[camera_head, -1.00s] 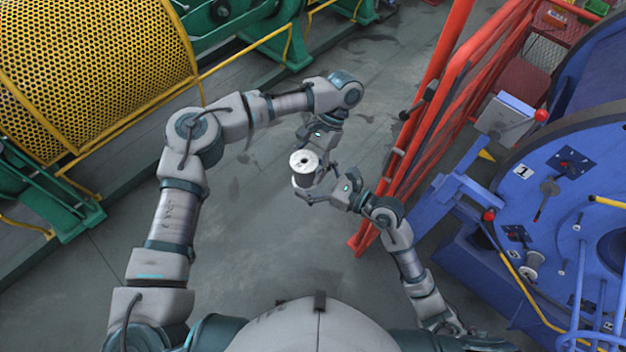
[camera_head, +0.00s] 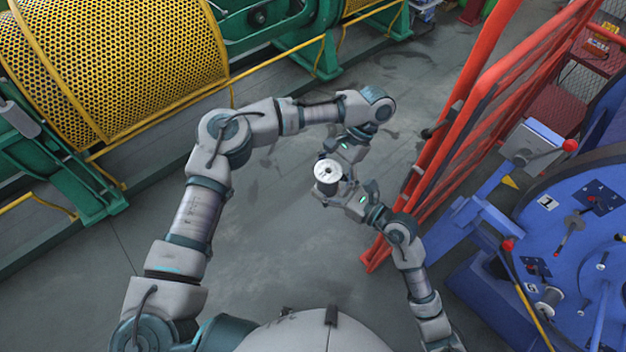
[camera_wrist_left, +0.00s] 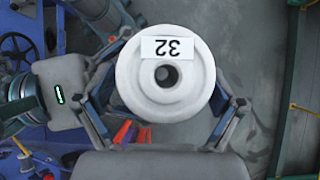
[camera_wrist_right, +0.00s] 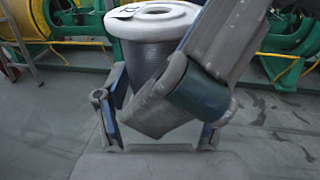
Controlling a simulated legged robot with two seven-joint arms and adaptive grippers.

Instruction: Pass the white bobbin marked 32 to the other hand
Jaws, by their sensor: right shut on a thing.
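The white bobbin (camera_head: 328,174) is held in the air ahead of my body, its pale flange facing up. In the left wrist view its flange (camera_wrist_left: 166,75) carries a label 32, upside down. My right gripper (camera_head: 345,194) is shut on the bobbin; its fingers flank the wound body (camera_wrist_right: 155,52) in the right wrist view. My left gripper (camera_head: 340,158) is just beyond the bobbin. Its fingers (camera_wrist_left: 166,112) stand wide at either side of the flange, open; contact is hard to tell. Part of my left gripper hides the bobbin's lower side in the right wrist view.
A yellow mesh guard (camera_head: 110,60) on a green machine stands at the left. A red rail (camera_head: 480,110) and a blue machine (camera_head: 570,230) stand at the right, close to my right arm. The grey floor (camera_head: 275,250) below the hands is clear.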

